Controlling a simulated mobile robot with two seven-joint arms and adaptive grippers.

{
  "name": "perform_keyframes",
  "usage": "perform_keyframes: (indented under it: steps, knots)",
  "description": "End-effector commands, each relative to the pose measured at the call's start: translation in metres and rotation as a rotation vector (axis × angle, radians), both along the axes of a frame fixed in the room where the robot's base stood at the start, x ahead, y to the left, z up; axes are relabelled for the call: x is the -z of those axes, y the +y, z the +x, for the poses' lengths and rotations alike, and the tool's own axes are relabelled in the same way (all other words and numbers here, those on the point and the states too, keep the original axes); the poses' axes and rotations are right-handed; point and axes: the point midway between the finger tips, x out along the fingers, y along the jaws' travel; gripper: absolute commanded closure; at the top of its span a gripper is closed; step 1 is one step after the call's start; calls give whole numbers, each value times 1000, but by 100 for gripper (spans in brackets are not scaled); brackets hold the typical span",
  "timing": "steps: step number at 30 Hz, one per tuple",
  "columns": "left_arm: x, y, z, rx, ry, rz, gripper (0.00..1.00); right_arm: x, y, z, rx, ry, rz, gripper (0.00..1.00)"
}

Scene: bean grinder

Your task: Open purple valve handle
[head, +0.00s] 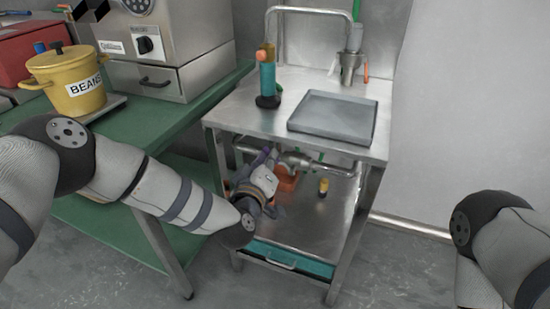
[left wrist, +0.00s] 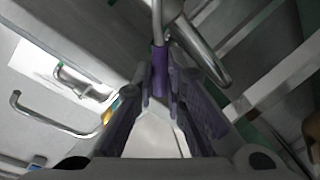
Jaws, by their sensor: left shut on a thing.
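The purple valve handle (left wrist: 160,68) sits between the fingers of my left gripper (left wrist: 162,88) in the left wrist view. The fingers are shut on it. In the head view my left gripper (head: 262,180) reaches under the top of the metal sink table, next to the metal pipe (head: 297,159) there. The handle is mostly hidden behind my gripper in that view, so I cannot tell its angle well. My right gripper is not in view.
The metal table (head: 228,122) holds a grey tray (head: 333,112) and a teal bottle-like tool (head: 268,78). Its lower shelf (head: 318,225) has an orange object and a small yellow-and-black item (head: 323,187). A green bench (head: 142,118) with a yellow bean pot (head: 73,82) stands left.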

Motion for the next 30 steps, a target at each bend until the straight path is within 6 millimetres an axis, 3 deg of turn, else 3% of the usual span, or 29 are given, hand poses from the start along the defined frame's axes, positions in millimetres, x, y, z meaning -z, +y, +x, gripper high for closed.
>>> perform_keyframes:
  steps: [18, 30]
  knots:
    - [39, 19, 5, -1, 176, -519, 100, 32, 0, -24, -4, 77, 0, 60]
    - [49, 21, 6, 0, 234, -703, 100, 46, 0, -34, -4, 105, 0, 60]
